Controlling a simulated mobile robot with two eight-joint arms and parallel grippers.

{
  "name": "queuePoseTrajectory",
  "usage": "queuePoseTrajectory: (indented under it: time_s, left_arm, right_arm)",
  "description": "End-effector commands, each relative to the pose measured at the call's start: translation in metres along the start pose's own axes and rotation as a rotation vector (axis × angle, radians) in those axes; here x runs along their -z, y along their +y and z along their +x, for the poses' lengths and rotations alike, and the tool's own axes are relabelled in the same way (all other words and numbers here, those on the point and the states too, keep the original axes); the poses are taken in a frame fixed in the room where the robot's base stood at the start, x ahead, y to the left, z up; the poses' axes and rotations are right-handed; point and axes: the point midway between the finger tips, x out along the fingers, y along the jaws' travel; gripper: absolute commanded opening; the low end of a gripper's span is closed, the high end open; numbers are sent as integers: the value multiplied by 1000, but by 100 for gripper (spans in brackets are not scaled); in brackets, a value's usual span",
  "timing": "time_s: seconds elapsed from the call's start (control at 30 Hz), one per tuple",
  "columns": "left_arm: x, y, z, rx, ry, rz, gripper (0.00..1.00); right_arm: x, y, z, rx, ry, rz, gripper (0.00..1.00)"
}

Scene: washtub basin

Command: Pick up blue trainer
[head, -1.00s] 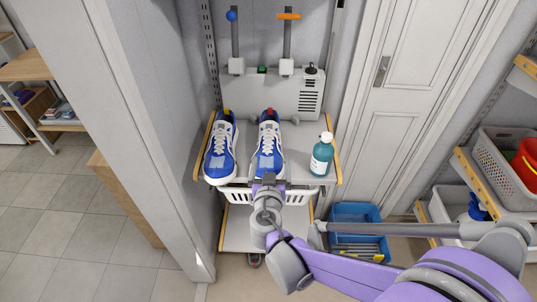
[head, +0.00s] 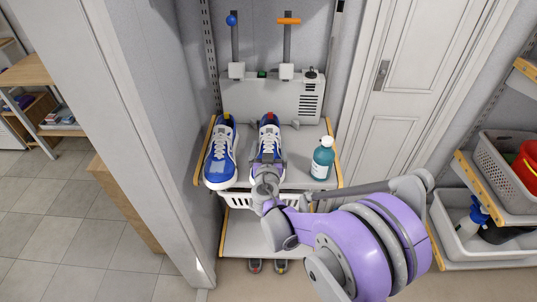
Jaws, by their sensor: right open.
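Two blue and white trainers stand side by side on a grey shelf (head: 297,147), toes toward me. The left trainer (head: 221,155) has a yellow tab at its heel and is in full view. The right trainer (head: 269,137) has a red tab. My right gripper (head: 268,161) is open at the toe end of the right trainer and hides part of it. I cannot tell whether the fingers touch the shoe. My left gripper is not in view.
A teal bottle (head: 322,160) stands close to the right of my gripper. A grey machine (head: 275,98) with two posts is behind the shoes. A white basket (head: 239,198) hangs under the shelf. A wall edge (head: 150,130) borders the left.

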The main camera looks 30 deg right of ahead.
Motion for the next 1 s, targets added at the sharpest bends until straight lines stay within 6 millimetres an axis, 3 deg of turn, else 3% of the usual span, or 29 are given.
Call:
queuePoseTrajectory:
  time_s: [0.2, 0.7, 1.0]
  left_arm:
    - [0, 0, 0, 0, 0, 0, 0]
    - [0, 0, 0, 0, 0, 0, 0]
    - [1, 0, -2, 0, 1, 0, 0]
  right_arm:
    - [0, 0, 0, 1, 0, 0, 98]
    - [0, 0, 0, 0, 0, 0, 12]
    - [8, 0, -1, 0, 0, 0, 11]
